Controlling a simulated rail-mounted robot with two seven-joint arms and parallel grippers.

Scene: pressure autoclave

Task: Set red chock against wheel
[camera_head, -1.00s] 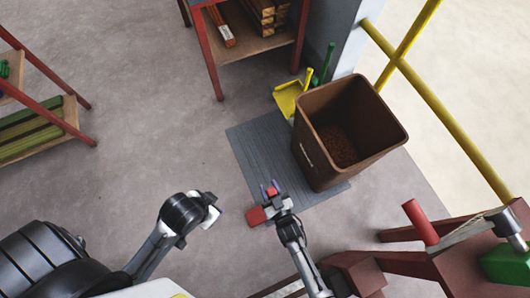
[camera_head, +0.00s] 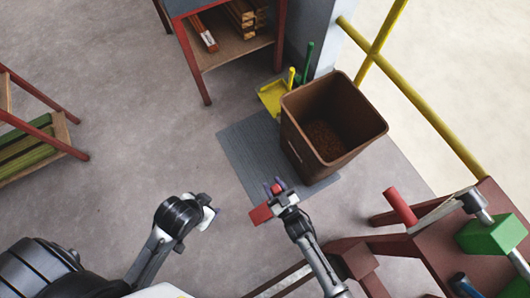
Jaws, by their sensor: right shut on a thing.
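The red chock (camera_head: 261,214) is at my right gripper (camera_head: 278,187), which is shut on it; a red part shows between the purple-tipped fingers. The chock is held just left of the front part of the grey mat, seen from above; its height over the floor is hard to tell. My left gripper (camera_head: 209,214) is at the end of the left arm, well left of the chock; its fingers are too hidden to read. No wheel can be made out.
A brown bin (camera_head: 302,140) with dark granules stands on the grey mat (camera_head: 243,150). A red-legged bench (camera_head: 196,75) is at the back, yellow rails (camera_head: 430,115) at right. A red workbench (camera_head: 440,250) stands front right.

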